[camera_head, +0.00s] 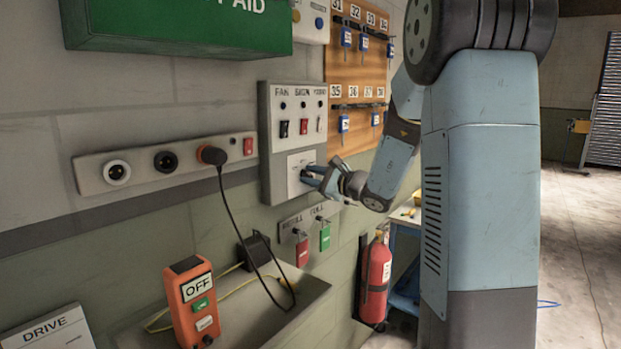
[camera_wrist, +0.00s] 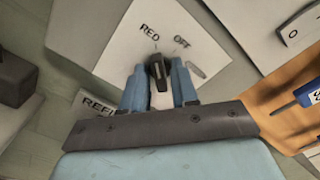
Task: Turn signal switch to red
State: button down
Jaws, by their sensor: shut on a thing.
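The signal switch is a black knob (camera_wrist: 158,72) on a white plate (camera_wrist: 125,50) marked RED and OFF in the wrist view. Both labels stand beyond the knob, RED on the left and OFF on the right. The knob's near end points up between them; its exact setting is hard to tell. My gripper (camera_wrist: 158,88) is shut on the knob, one blue finger on each side. In the head view my gripper (camera_head: 311,178) is at the white plate (camera_head: 296,161) low on the grey switch box; the fingers hide the knob.
The grey switch box (camera_head: 267,160) carries red, black and white rocker switches above the plate. A key board (camera_head: 350,72) hangs to its right. Red and green tags (camera_head: 302,252) hang below. A socket strip (camera_head: 130,168) with a plugged cable lies left. A fire extinguisher (camera_head: 375,280) stands below right.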

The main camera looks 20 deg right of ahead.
jog(key=shift+s+a+f, duration=0.1)
jog(key=shift+a+f, duration=0.05)
jog(key=shift+f, duration=0.05)
dwell(0.3)
jog(key=c, duration=1.2)
grip_release()
jog(key=shift+o, duration=0.2)
jog(key=shift+r, duration=0.1)
jog(key=v, duration=1.4)
